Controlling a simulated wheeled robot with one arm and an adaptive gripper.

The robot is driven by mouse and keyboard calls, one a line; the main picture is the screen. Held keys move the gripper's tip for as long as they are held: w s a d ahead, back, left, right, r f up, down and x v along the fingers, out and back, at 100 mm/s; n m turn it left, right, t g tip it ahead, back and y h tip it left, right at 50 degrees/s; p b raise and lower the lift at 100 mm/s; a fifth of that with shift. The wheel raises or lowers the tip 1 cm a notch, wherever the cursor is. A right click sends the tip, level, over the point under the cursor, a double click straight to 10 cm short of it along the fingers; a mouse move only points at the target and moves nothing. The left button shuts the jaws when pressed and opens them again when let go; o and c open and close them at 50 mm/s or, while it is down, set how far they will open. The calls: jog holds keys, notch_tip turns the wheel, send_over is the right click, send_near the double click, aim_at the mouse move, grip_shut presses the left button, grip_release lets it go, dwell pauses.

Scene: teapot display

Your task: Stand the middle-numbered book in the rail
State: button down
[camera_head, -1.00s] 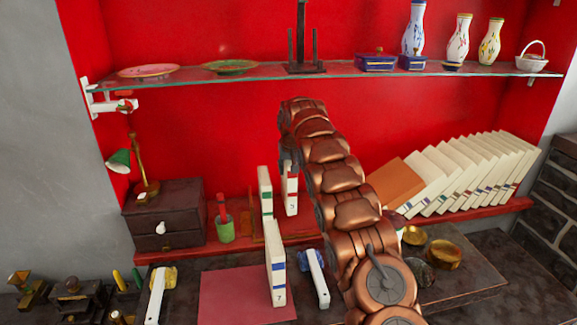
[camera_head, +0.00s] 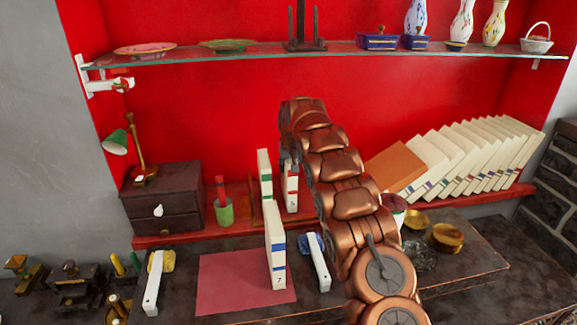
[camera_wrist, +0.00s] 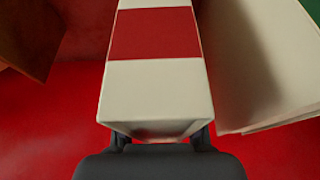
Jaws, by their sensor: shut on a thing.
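A cream book with a red band and a "5" on its spine (camera_head: 291,190) is upright over the red lower shelf. My gripper (camera_wrist: 158,138) is shut on it, low on the spine, in the wrist view; in the head view my arm hides part of it. A green-banded book (camera_head: 265,175) stands just left of it. The blue-banded book marked 7 (camera_head: 276,255) stands upright on the pink mat (camera_head: 225,285). A brown upright piece (camera_head: 256,212), possibly part of the rail, shows beside the green-banded book. I cannot tell whether the held book touches the shelf.
Leaning books (camera_head: 470,160) fill the shelf's right side. A drawer box (camera_head: 163,195) with a lamp and a green cup (camera_head: 224,212) stand left. The glass shelf (camera_head: 230,56) runs above. White pieces with blue (camera_head: 318,262) and yellow (camera_head: 155,285) flank the mat.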

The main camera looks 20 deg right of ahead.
jog(key=shift+f, duration=0.3)
dwell(0.5)
jog(key=c, duration=0.7)
grip_release()
jog(key=shift+f+b, duration=0.1)
jog(key=shift+b, duration=0.2)
jog(key=v, duration=1.2)
jog(key=shift+a, duration=0.1)
jog(key=shift+s+a, duration=0.1)
jog(key=shift+s, duration=0.15)
jog(key=s+a+r+g, duration=0.15)
jog(key=s+a, duration=0.35)
jog(key=s, duration=0.9)
jog(key=s+a+g, duration=0.2)
jog(key=s+a, duration=0.2)
jog(key=s, duration=1)
jog(key=s+a+f+g, duration=0.1)
jog(key=s+a+f, duration=0.1)
jog(key=s, duration=0.7)
jog(key=s+a+f+n, duration=0.1)
jog(key=s+f, duration=0.3)
jog(key=s, duration=0.6)
jog(key=s+a+f+n+g, duration=0.1)
jog(key=s+a+f, duration=0.1)
jog(key=s, duration=0.8)
jog(key=shift+s+a+f+g+y, duration=0.2)
jog(key=shift+a+f+g+y, duration=0.2)
jog(key=shift+a, duration=0.25)
